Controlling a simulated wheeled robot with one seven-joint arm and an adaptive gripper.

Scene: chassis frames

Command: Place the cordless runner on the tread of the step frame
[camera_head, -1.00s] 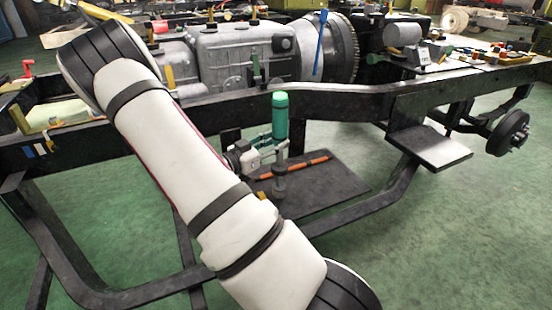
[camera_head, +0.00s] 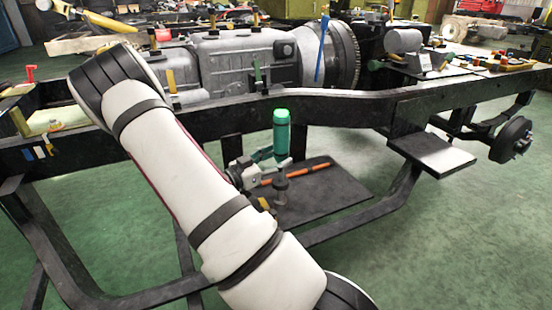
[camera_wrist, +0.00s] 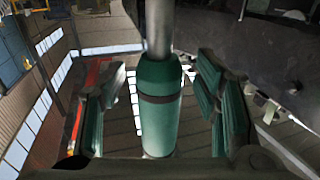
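The cordless runner (camera_head: 281,135) is an upright tool with a teal cylindrical body, light green top and dark foot (camera_head: 281,190). It appears to stand on the low dark plate (camera_head: 340,192), likely the tread of the step frame; the exact contact is hard to see. In the wrist view, its teal body (camera_wrist: 160,120) with a black band and metal neck lies between my fingers. My gripper (camera_head: 270,160) is around the runner from the left. In the wrist view, gaps show between the runner and both teal-padded fingers, so it is open.
An orange bar (camera_head: 300,172) lies across the plate close to the runner. The black chassis rail (camera_head: 350,105) runs behind, carrying a grey engine and gearbox (camera_head: 245,60). Another dark plate (camera_head: 435,152) juts from the chassis at right. Green floor (camera_head: 430,240) is clear in front.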

